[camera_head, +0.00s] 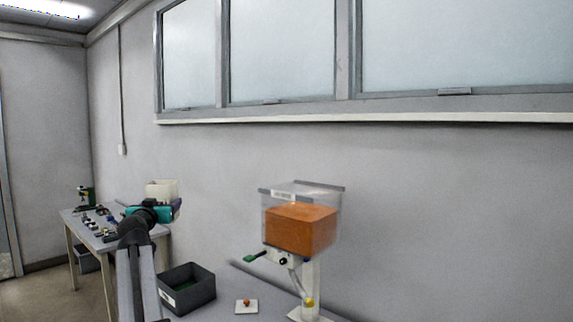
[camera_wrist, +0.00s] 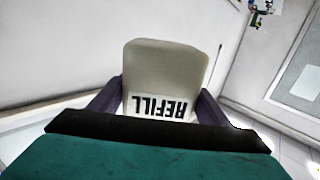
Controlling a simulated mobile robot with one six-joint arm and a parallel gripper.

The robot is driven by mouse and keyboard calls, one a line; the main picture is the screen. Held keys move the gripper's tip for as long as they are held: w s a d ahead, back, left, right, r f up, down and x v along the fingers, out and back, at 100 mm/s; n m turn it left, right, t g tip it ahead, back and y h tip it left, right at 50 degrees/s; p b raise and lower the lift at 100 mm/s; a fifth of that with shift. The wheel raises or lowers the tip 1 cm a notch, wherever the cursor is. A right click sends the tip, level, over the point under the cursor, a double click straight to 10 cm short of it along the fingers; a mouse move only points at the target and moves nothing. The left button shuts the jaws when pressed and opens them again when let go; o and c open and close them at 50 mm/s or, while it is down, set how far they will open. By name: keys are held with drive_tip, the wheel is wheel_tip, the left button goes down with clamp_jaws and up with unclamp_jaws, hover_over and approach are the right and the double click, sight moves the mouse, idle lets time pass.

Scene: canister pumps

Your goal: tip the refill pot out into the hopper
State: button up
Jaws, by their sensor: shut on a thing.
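The refill pot (camera_head: 161,189) is a cream-coloured pot held up to the left of the hopper in the head view. In the wrist view the refill pot (camera_wrist: 165,72) sits between dark fingers, its REFILL label reading upside down. My gripper (camera_head: 176,208) is shut on it; the gripper also shows in the wrist view (camera_wrist: 160,108). The hopper (camera_head: 302,218) is a clear box with orange contents, on a white stand at the right. The pot is apart from the hopper. The pot's inside is hidden.
A green-handled lever (camera_head: 254,257) juts left below the hopper. A far table (camera_head: 72,217) holds several small items.

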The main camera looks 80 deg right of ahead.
drive_tip(key=s+d+r+m+g+p, duration=0.1)
drive_tip(key=s+d+r+m+g, duration=0.2)
drive_tip(key=s, duration=0.6)
drive_tip(key=s+d+r+m+g, duration=0.1)
drive_tip(key=s+d+r+g, duration=0.3)
drive_tip(key=s, duration=0.5)
drive_tip(key=s+d+r+m+g+p, duration=0.15)
drive_tip(key=s+d+r, duration=0.3)
drive_tip(key=s, duration=0.45)
drive_tip(key=s+m+g, duration=0.1)
drive_tip(key=s, duration=0.3)
drive_tip(key=s+g+p, duration=0.1)
drive_tip(key=s, duration=0.3)
drive_tip(key=s+r+m+g+y+p, duration=0.1)
drive_tip(key=s+g, duration=0.1)
drive_tip(key=s, duration=0.2)
drive_tip(key=shift+s+d+m, duration=0.15)
drive_tip(key=shift+s+m, duration=0.1)
drive_tip(key=shift+m, duration=0.1)
drive_tip(key=shift+s, duration=0.55)
drive_tip(key=shift+w, duration=0.25)
